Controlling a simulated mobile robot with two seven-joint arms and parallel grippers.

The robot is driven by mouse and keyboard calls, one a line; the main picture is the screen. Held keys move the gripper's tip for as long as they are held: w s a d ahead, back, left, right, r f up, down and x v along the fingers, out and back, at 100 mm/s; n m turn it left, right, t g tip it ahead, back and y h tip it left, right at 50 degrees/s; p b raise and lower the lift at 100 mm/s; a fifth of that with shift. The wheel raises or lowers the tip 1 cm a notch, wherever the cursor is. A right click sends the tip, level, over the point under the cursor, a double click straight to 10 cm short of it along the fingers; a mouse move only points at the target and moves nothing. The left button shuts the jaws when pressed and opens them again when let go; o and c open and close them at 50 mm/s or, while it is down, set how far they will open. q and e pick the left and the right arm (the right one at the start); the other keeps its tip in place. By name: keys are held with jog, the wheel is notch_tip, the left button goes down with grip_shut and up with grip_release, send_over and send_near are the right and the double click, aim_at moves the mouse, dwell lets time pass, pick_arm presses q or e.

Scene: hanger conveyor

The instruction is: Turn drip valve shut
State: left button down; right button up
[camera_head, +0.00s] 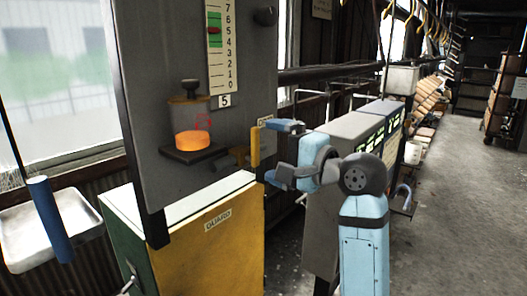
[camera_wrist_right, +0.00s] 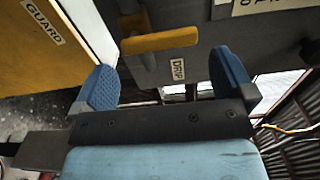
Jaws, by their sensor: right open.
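In the head view the handle stands upright. In the right wrist view the yellow handle (camera_wrist_right: 160,40) lies across the picture, beyond the fingertips, with a DRIP label (camera_wrist_right: 178,69) beside it. My right gripper (camera_head: 279,153) is open, its two blue fingers spread just right of the handle in the head view. In the right wrist view the space between its fingers (camera_wrist_right: 166,82) is empty. My left gripper is not in view.
The grey panel (camera_head: 160,90) carries a glass cup with orange liquid (camera_head: 192,140) and a numbered scale (camera_head: 220,45). A yellow GUARD box (camera_head: 215,245) stands below. A grey cabinet (camera_head: 330,200) stands right, near my arm. A blue cylinder (camera_head: 48,220) hangs at left. The aisle floor (camera_head: 450,200) is clear.

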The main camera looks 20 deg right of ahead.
jog(key=b+v, duration=0.1)
jog(key=v, duration=0.9)
jog(key=shift+b, duration=0.3)
